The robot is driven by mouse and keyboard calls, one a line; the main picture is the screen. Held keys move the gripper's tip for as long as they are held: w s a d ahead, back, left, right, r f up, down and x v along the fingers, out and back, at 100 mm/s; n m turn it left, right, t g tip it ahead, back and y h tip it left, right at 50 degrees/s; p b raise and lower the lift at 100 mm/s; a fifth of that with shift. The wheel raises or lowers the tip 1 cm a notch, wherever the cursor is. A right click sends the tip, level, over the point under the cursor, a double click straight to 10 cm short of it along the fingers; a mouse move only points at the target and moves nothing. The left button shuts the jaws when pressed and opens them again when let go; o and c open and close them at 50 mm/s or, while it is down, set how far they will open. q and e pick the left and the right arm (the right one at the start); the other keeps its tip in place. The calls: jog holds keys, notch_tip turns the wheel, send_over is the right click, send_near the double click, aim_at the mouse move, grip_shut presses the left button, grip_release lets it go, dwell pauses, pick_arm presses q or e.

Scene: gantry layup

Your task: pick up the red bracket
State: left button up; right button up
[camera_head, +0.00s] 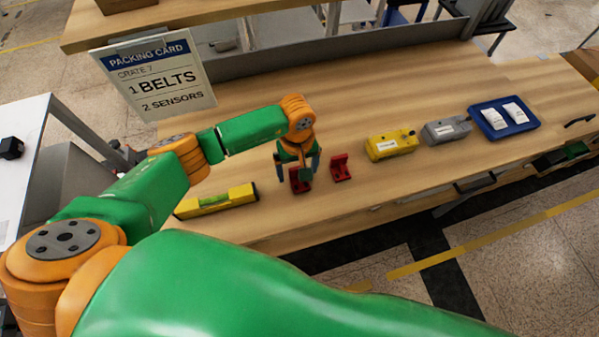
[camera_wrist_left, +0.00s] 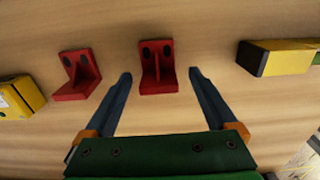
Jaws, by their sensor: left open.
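Two red brackets are on the wooden bench. One red bracket (camera_head: 299,181) is at my left gripper (camera_head: 300,167), partly hidden by it in the head view. In the left wrist view this bracket (camera_wrist_left: 157,66) lies between and just beyond the fingertips of the left gripper (camera_wrist_left: 160,74), apart from both fingers. The other red bracket (camera_head: 340,168) stands to the right in the head view; in the left wrist view it (camera_wrist_left: 78,76) is left of the fingers. My left gripper is open and empty. My right gripper is not seen.
A yellow spirit level (camera_head: 217,201) lies to the left. A yellow box (camera_head: 392,145), a grey box (camera_head: 447,130) and a blue tray (camera_head: 488,131) with white items stand to the right. A packing card (camera_head: 156,77) stands at the back left.

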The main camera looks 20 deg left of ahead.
pick_arm(q)
jog(key=shift+w+d, duration=0.15)
jog(key=c, duration=1.1)
grip_shut()
